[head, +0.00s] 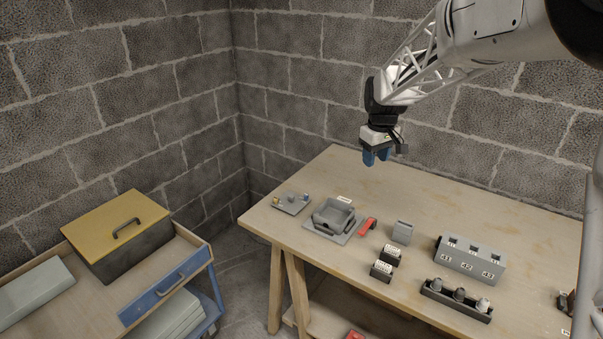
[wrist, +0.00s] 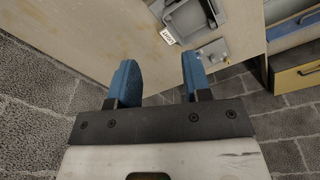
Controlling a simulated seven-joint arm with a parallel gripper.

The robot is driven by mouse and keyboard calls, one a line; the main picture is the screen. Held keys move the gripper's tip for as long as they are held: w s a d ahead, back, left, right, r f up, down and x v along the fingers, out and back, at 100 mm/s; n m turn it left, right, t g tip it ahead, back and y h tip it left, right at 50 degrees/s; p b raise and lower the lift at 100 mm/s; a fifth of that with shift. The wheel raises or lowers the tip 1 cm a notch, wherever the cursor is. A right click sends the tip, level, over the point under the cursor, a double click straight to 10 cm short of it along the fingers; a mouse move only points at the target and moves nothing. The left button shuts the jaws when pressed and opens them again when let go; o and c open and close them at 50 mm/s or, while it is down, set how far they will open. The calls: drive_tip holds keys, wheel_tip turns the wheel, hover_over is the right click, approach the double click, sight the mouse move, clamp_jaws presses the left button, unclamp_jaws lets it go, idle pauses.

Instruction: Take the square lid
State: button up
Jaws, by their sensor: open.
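I cannot tell for certain which thing is the square lid. A small flat grey square plate (head: 292,204) lies at the table's far left corner with small pieces on it; it also shows in the wrist view (wrist: 214,52). A grey open square housing (head: 320,226) sits to its right on the table, partly cut off in the wrist view (wrist: 196,20). My gripper (head: 377,161) is open and empty, its blue fingers high above the back of the table. In the wrist view the gap between the fingers (wrist: 157,82) holds nothing.
A red-handled tool (head: 368,226), a grey block (head: 402,232), two dark labelled blocks (head: 386,262), a numbered grey block (head: 469,262) and a dark rack (head: 456,303) occupy the table (head: 430,195). A yellow-lidded box (head: 118,228) stands on a cart at left.

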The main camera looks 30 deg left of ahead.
drive_tip(key=w+a+f+n, duration=0.1)
drive_tip(key=a+f, duration=0.3)
drive_tip(key=a, duration=0.3)
drive_tip(key=a+f+n, duration=0.1)
drive_tip(key=a+f, duration=0.2)
drive_tip(key=a, duration=0.4)
drive_tip(key=n, duration=0.3)
hover_over(291, 196)
drive_tip(key=shift+g, duration=0.3)
wheel_tip(291, 196, down, 10)
drive_tip(key=shift+a+r, duration=0.1)
drive_tip(key=shift+f, duration=4.5)
clamp_jaws()
